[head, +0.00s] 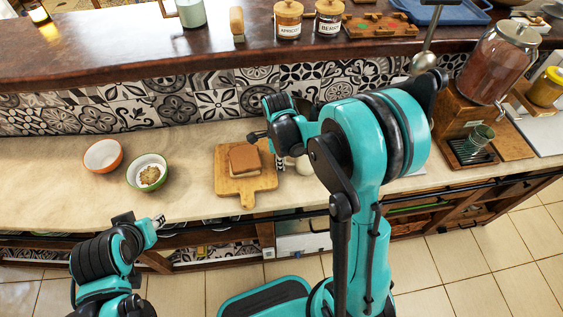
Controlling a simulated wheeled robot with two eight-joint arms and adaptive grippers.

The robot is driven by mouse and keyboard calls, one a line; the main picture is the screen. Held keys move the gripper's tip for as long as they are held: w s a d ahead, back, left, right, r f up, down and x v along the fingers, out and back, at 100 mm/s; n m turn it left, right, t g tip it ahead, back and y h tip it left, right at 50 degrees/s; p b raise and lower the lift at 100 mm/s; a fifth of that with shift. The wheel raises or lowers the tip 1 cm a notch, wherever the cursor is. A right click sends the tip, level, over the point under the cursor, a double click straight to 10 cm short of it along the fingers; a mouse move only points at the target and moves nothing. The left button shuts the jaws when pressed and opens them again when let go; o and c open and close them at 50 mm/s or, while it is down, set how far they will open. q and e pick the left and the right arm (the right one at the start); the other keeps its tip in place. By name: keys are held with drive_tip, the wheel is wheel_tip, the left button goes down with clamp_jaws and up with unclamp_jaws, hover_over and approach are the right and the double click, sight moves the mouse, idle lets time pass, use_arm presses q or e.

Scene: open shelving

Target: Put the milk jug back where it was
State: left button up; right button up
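I cannot surely tell which thing is the milk jug. A small whitish rounded thing (303,166) stands on the counter, mostly hidden behind my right arm. A pale, whitish-green vessel (191,12) stands on the upper ledge, cut off by the top edge. My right gripper (280,163) points down over the counter, between the cutting board and the whitish thing. Its fingers are partly hidden, and I cannot tell whether they touch anything. My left gripper (159,221) is at the counter's front edge, below the green bowl, with nothing seen in it; its finger gap is unclear.
A cutting board (233,187) holds a brown block (244,159). An orange-rimmed bowl (102,156) and a green bowl (148,172) stand left. Jars (288,19) and a wooden tray (379,26) line the ledge. A drink dispenser (497,62) stands right. The counter's far left is clear.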

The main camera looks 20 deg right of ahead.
drive_tip(key=shift+r, duration=0.15)
drive_tip(key=shift+r+p, duration=0.3)
drive_tip(key=shift+r, duration=0.1)
wheel_tip(320, 180, up, 11)
drive_tip(key=p, duration=0.3)
drive_tip(key=s+a+r+n+t, duration=0.1)
drive_tip(key=s+r+n+t, duration=0.2)
drive_tip(key=n, duration=0.9)
drive_tip(key=s+a+r+n+t, duration=0.1)
drive_tip(key=s+r+n+t, duration=0.2)
drive_tip(key=s+n, duration=0.7)
drive_tip(key=shift+a+n+t, duration=0.4)
drive_tip(key=shift+n+t, duration=0.3)
drive_tip(key=shift+n, duration=0.3)
wheel_tip(320, 180, down, 4)
drive_tip(key=b, duration=0.3)
drive_tip(key=shift+s+f+b, duration=0.1)
drive_tip(key=shift+b, duration=0.3)
